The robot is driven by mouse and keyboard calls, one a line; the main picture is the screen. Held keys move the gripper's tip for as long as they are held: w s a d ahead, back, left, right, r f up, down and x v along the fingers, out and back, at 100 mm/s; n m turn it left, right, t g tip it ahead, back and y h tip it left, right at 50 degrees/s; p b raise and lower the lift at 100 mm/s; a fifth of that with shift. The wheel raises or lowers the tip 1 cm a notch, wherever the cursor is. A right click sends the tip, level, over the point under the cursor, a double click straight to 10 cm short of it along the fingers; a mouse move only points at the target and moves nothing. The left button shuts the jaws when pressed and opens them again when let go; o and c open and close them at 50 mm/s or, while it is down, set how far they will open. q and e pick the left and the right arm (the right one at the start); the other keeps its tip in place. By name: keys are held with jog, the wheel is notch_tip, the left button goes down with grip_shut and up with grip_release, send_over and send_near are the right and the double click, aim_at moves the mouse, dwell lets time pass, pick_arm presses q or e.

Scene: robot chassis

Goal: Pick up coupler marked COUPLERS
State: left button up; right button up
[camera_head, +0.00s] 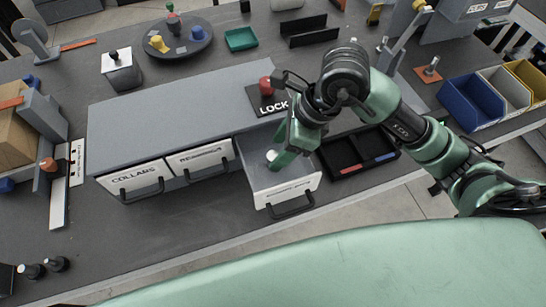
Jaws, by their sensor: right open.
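A grey drawer cabinet (170,118) stands on the bench with its right drawer (262,177) pulled open. The writing on that drawer's front is too small to read. A small pale round piece (271,155), possibly the coupler, shows in the open drawer; no marking is legible on it. My right gripper (283,158) points down into the drawer, right beside this piece. It is open, and its fingers partly hide the drawer's inside. I cannot tell whether the fingers touch the piece. My left gripper is not in view.
The closed drawers COLLARS (136,181) and its neighbour (200,160) lie left of the open one. A LOCK plate (268,101) with a red knob (266,85) is on the cabinet top.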

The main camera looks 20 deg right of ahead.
aim_at(275, 155)
jog(key=p+x, duration=0.1)
jog(key=x, duration=0.3)
jog(key=shift+w+f, duration=0.1)
jog(key=shift+f, duration=0.3)
grip_shut()
jog(key=shift+r, duration=0.1)
